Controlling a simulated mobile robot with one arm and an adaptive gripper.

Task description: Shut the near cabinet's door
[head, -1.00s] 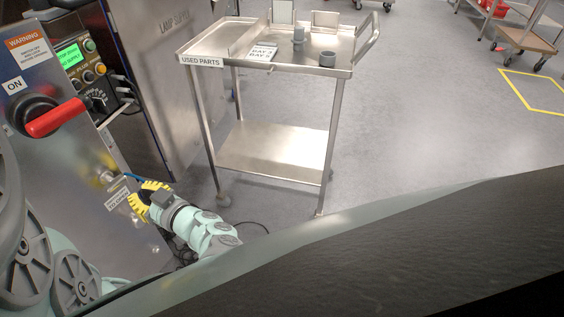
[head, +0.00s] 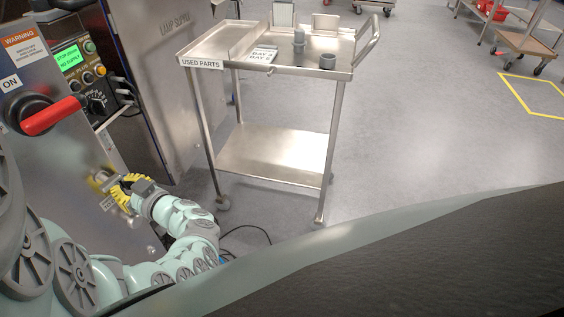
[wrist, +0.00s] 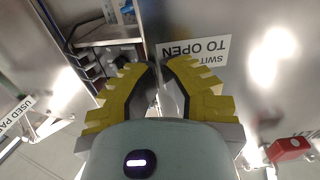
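The near cabinet's door (head: 52,165) is the grey metal panel at the left in the head view, with a warning label, an ON label and a red switch handle (head: 50,115). A brass-coloured knob (head: 97,180) sits low near its right edge. My gripper (head: 117,190), with yellow fingers, is close to the door's edge beside the knob. In the wrist view the fingertips (wrist: 160,66) are close together with a narrow gap and nothing visible held. The door's "TO OPEN" label (wrist: 195,50) is upside down just beyond them. I cannot tell whether they touch the door.
A control box (head: 85,75) with a lit green screen and cables is behind the door. A taller cabinet (head: 170,80) stands beyond it. A metal cart (head: 275,155) labelled USED PARTS stands to the right.

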